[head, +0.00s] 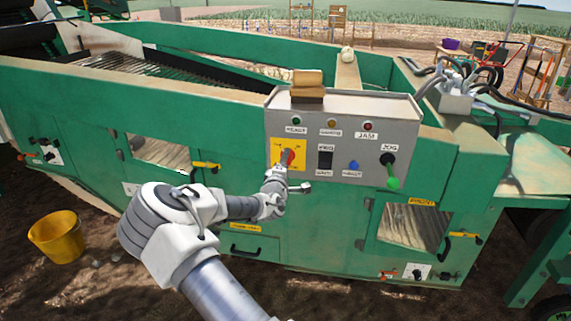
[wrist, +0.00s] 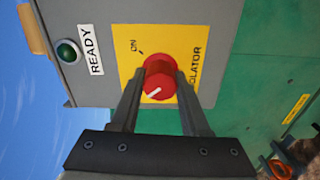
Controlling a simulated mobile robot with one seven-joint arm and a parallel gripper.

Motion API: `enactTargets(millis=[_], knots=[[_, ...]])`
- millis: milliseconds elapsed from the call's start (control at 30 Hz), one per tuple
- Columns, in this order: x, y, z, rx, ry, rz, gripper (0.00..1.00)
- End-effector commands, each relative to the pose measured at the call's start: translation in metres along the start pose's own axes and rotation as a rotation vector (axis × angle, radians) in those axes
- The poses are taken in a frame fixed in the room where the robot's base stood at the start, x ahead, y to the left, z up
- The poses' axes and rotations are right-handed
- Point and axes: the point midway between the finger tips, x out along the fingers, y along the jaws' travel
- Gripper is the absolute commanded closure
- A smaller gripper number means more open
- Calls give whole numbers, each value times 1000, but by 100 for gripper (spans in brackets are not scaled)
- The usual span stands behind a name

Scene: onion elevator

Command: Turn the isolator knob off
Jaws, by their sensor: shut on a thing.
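The isolator knob (head: 289,155) is red and sits on a yellow plate (head: 276,146) at the left of the grey control panel. In the wrist view the red knob (wrist: 159,80) has a white pointer line running toward the lower left of its face. The word ON and a tick stand on the yellow plate (wrist: 131,70) above and left of the knob; no OFF mark is visible. My gripper (wrist: 159,74) is shut on the knob, one finger on each side. In the head view my gripper (head: 284,168) reaches the panel from below and partly hides the plate.
The grey panel (head: 345,108) also carries indicator lamps, a black switch, a blue button (head: 354,165) and a jog control (head: 389,160) with a green end. A small wooden block (head: 307,85) rests on top. A yellow bucket (head: 57,236) stands at left on the soil.

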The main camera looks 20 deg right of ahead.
Motion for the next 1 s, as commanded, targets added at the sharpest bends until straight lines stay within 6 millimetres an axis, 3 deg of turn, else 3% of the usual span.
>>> enactTargets(millis=[767,800,933,1000], knots=[[0,-1,1,-98,-1,-2,100],[0,-1,1,-98,-1,-2,47],[0,-1,1,-97,-1,-1,24],[0,0,1,-96,-1,-1,24]])
